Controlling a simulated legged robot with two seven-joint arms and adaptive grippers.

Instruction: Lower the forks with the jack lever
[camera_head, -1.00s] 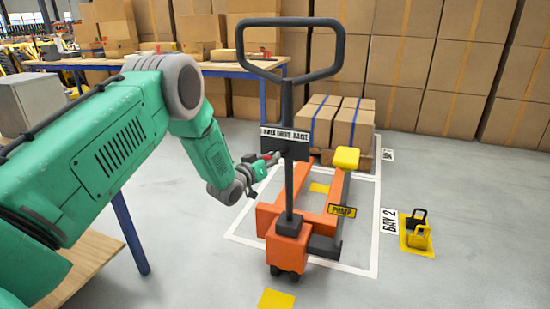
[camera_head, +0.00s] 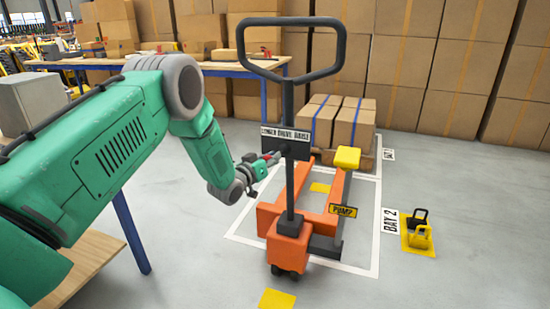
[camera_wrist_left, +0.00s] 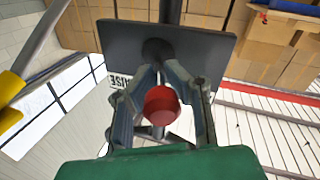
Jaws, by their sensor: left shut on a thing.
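The orange pallet jack (camera_head: 286,250) stands on the floor in a white-outlined bay, with a tall dark handle (camera_head: 288,110) ending in a loop. A dark plate (camera_head: 285,148) on the handle carries a white label reading lower, drive, raise. The jack lever has a red knob (camera_wrist_left: 162,104) at the plate, seen in the left wrist view. My left gripper (camera_head: 268,162) is at the plate's left side, its fingers (camera_wrist_left: 161,100) shut around the lever at the red knob. My right gripper is not in view.
A yellow-topped pump pedal (camera_head: 346,160) rises on the jack's right side. Strapped cartons (camera_head: 340,125) sit on a pallet behind. A yellow chock-like item (camera_head: 419,236) stands on the floor at right. A workbench (camera_head: 225,69) and stacked boxes fill the back.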

